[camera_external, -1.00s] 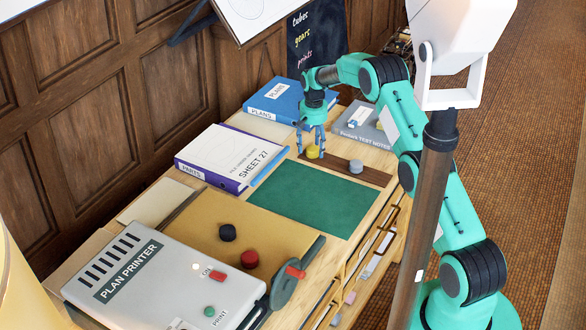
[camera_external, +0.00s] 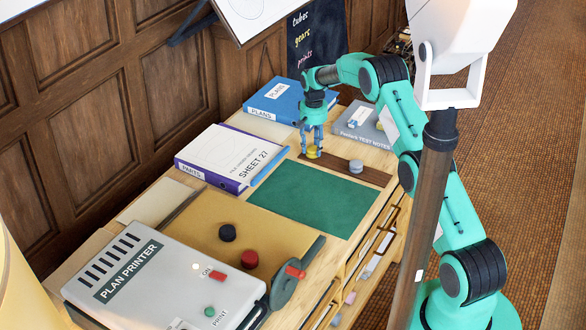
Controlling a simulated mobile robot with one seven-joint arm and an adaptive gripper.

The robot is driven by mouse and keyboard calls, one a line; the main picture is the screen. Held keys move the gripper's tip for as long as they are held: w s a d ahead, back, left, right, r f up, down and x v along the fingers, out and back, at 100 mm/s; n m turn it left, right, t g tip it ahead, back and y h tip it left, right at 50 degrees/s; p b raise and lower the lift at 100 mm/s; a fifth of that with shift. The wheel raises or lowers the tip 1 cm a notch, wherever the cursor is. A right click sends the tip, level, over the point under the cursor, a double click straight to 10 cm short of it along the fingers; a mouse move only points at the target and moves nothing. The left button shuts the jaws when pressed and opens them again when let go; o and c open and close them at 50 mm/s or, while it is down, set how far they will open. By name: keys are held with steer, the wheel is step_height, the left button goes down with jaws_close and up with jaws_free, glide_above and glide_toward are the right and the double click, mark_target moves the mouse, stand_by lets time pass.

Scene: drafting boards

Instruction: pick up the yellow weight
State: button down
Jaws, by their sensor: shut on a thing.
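The yellow weight (camera_external: 314,152) is a small round piece at the left part of a dark brown wooden strip (camera_external: 374,176) on the table. My gripper (camera_external: 313,148) points down over it, with its blue-grey fingers shut on its sides. The weight appears to be on the strip or very close to it; I cannot tell whether there is a gap. The fingers partly cover the weight.
A grey weight (camera_external: 356,166) stands on the same strip to the right. Black (camera_external: 227,232) and red (camera_external: 250,258) weights stand near the plan printer (camera_external: 165,280). The green mat (camera_external: 310,199) is clear.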

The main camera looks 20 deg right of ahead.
mark_target(311, 149)
steer(key=shift+w+r+p, duration=0.1)
steer(key=shift+r+p, duration=0.55)
steer(key=shift+r, duration=1.3)
steer(key=s+d+r+p, duration=0.1)
steer(key=s+p, duration=0.1)
steer(key=s, duration=1.4)
steer(key=shift+d, duration=0.3)
